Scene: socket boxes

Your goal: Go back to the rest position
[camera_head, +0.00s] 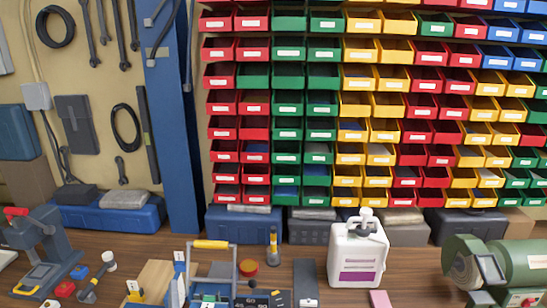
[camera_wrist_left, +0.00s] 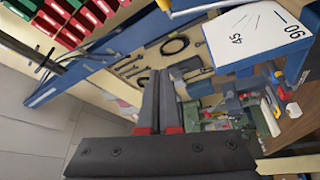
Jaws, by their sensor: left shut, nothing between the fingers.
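My left gripper (camera_wrist_left: 160,75) shows in the left wrist view. Its two dark fingers, with red parts at their base, lie together with nothing between them. It points towards the wall with hanging tools, with no object touching the fingertips. I cannot make it out clearly in the head view. My right gripper is not seen in either view.
The wooden bench (camera_head: 225,270) holds a white bottle (camera_head: 357,252), a green grinder (camera_head: 510,268), a grey tool (camera_head: 45,250) and a yellow-handled frame (camera_head: 211,244). Coloured bins (camera_head: 290,75) fill the back wall, beside a blue post (camera_head: 172,120). A white angle-marked surface (camera_wrist_left: 258,38) is near the left gripper.

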